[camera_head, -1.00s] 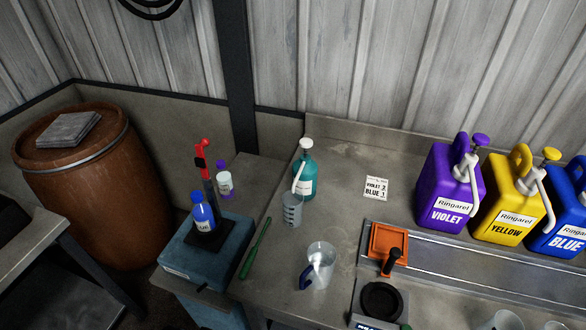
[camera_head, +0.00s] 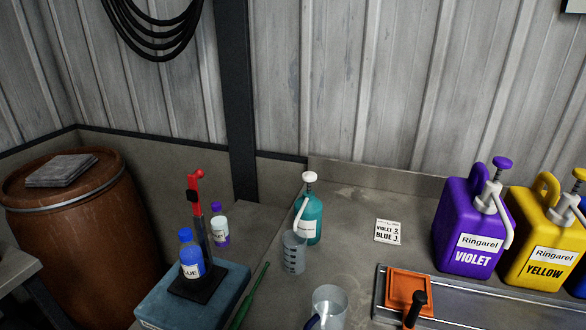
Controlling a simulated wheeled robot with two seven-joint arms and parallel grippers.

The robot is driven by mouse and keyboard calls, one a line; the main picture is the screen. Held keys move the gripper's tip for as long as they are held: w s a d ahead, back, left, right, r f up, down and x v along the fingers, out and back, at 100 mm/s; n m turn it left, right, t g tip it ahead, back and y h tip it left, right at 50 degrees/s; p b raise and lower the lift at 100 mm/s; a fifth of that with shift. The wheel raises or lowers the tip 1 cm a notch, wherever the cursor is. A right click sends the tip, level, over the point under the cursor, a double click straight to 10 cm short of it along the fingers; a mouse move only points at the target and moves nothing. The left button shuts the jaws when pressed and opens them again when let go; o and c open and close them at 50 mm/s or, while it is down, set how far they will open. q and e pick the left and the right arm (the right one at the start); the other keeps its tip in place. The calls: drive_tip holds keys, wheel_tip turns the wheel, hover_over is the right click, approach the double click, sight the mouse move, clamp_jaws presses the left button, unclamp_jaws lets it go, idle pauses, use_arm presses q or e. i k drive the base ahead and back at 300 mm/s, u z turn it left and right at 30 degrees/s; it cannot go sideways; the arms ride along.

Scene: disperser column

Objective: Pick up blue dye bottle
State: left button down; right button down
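A small blue dye bottle (camera_head: 191,256) with a blue cap and a white label stands upright on a black base plate (camera_head: 203,289). The black plate belongs to a stand with a black post and a red top (camera_head: 196,185), on a blue-grey box (camera_head: 153,306) at the lower left. A similar small bottle with a purple cap (camera_head: 220,226) stands behind it to the right. Neither of my grippers shows in the head view.
A teal pump bottle (camera_head: 312,220) and a clear beaker (camera_head: 293,253) stand on the bench right of the stand. A green rod (camera_head: 250,297) lies near the box. Violet (camera_head: 466,229) and yellow (camera_head: 541,243) jugs stand at right. A brown barrel (camera_head: 82,240) stands at left.

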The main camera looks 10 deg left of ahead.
sight(190, 255)
drive_tip(key=z, duration=2.35)
drive_tip(key=k, duration=1.6)
drive_tip(key=u, duration=2.25)
drive_tip(key=i, duration=0.15)
drive_tip(key=z, duration=0.15)
